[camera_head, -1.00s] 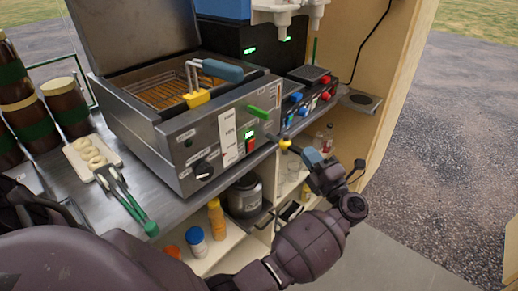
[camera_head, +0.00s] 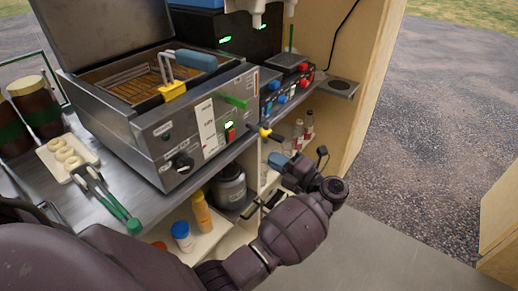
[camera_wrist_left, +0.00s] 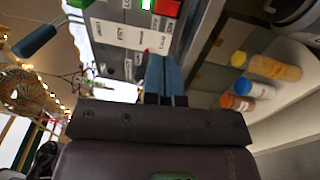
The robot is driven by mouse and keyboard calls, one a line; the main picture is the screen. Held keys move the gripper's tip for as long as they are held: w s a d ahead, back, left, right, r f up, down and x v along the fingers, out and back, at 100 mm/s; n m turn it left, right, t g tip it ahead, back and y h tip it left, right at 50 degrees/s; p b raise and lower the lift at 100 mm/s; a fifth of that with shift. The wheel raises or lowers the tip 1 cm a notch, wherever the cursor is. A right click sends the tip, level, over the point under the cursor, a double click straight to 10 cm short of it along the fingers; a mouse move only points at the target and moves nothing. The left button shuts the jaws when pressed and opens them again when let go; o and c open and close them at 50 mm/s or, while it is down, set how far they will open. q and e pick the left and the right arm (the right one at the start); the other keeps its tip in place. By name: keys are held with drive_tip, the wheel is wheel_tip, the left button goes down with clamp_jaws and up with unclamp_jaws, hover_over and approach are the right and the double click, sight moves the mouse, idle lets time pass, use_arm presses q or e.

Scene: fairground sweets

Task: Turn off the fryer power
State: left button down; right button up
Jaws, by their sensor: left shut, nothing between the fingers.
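The steel fryer (camera_head: 150,125) stands on the counter with its lid up. On its front panel a red rocker switch (camera_head: 231,135) sits below a lit green light (camera_head: 228,125), beside a white label. In the left wrist view the red switch (camera_wrist_left: 168,8) shows at the top edge, partly cut off, with the green light beside it. My left gripper (camera_head: 276,160) is right of and below the switch, apart from it. Its blue fingers (camera_wrist_left: 164,75) are shut and empty, in front of the lower panel. My right gripper is not in view.
A yellow and black handle (camera_head: 265,131) sticks out between the panel and my left gripper. A green lever (camera_head: 234,101) is above the switch, a black knob (camera_head: 181,163) lower left. Bottles, including a yellow one (camera_head: 201,212), stand on the shelf below.

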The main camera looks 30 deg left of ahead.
sight(231, 134)
use_arm(q)
drive_tip(key=a, duration=0.4)
drive_tip(key=a+r, duration=0.1)
drive_tip(key=a, duration=0.3)
drive_tip(key=w+a+p, duration=0.1)
drive_tip(key=a, duration=0.3)
drive_tip(key=shift+r, duration=0.3)
drive_tip(key=shift+a, duration=0.55)
drive_tip(key=shift+r, duration=0.1)
